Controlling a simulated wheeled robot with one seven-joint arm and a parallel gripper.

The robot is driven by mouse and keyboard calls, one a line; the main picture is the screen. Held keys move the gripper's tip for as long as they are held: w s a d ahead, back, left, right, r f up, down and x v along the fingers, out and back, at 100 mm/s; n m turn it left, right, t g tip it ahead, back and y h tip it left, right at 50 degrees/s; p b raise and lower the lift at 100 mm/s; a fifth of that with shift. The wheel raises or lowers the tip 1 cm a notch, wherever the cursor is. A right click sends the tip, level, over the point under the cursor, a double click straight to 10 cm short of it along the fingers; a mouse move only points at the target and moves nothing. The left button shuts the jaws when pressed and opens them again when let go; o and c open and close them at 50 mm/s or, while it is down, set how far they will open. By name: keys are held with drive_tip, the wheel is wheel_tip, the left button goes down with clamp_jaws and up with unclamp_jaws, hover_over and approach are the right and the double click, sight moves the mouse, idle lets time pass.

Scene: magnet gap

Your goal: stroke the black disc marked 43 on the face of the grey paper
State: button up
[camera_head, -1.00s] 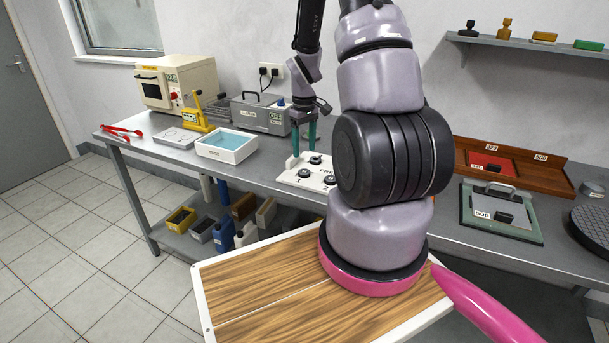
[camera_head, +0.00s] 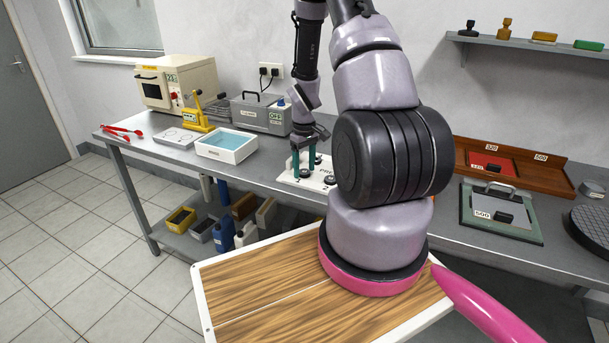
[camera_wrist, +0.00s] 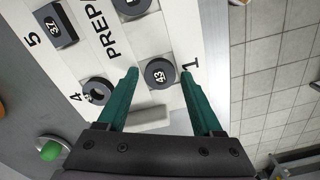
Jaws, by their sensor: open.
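The black disc marked 43 (camera_wrist: 160,73) lies on the white board (camera_wrist: 190,30) near the number 1, in the wrist view. My gripper (camera_wrist: 160,76) is open above the board, with one green finger on each side of the disc; I cannot tell whether they touch it. In the head view my gripper (camera_head: 303,163) is over the left part of the white board (camera_head: 290,178).
Other dark pieces share the white board: a square one marked 37 (camera_wrist: 55,25) and a round one by the number 4 (camera_wrist: 97,92). A white tray of blue liquid (camera_head: 227,146) stands left of my gripper. A brown rack (camera_head: 525,170) holds a red sheet.

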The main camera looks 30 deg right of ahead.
sight(304, 171)
clamp_jaws()
drive_tip(key=shift+r, duration=2.55)
